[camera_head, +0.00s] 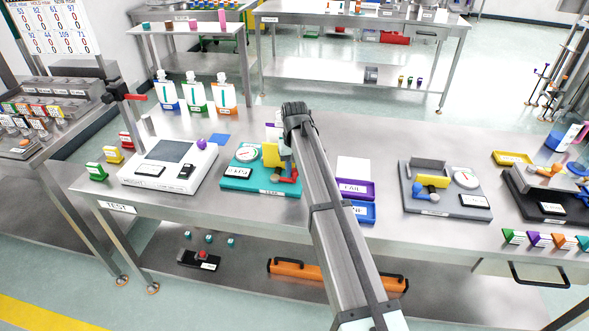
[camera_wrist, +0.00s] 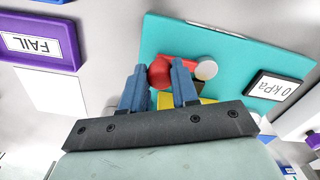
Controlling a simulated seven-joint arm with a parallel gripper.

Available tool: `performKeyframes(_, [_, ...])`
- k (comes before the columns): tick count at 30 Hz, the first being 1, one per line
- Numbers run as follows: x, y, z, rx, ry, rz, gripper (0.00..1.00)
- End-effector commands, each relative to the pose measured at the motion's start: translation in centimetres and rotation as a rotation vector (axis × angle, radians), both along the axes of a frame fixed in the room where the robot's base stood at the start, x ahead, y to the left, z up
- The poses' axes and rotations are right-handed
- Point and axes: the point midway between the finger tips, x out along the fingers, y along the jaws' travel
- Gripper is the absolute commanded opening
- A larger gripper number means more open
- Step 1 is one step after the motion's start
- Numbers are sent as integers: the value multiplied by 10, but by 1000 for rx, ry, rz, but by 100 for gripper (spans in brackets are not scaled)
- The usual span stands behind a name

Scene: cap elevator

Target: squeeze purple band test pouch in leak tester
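The teal leak tester (camera_head: 232,183) stands on the bench left of my arm, with a round gauge and an upright yellow plate (camera_head: 270,154). Its display (camera_wrist: 275,88) reads 0 kPa in the wrist view. A white item with a purple band (camera_head: 271,127), seemingly the pouch, shows behind the tester, mostly hidden by my arm. My gripper (camera_wrist: 159,68) is over the tester. Its two blue fingers are apart, with a red rounded part (camera_wrist: 165,72) of the tester near and partly between the tips. I cannot tell whether they touch it. A pale round knob (camera_wrist: 206,70) is beside it.
Three pouches with blue (camera_head: 167,92), green (camera_head: 196,95) and orange (camera_head: 225,96) bands stand at the back left. A white machine (camera_head: 168,163) is left of the tester. A purple FAIL tray (camera_head: 357,189) and a grey tester (camera_head: 443,188) are on the right.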

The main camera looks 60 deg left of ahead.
Motion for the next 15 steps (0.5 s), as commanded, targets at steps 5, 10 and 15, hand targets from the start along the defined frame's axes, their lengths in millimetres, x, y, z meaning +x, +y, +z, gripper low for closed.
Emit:
performKeyframes(5, [0,0,0,0,0,0,10])
performKeyframes(10, [0,0,0,0,0,0,0])
performKeyframes(15, [0,0,0,0,0,0,0])
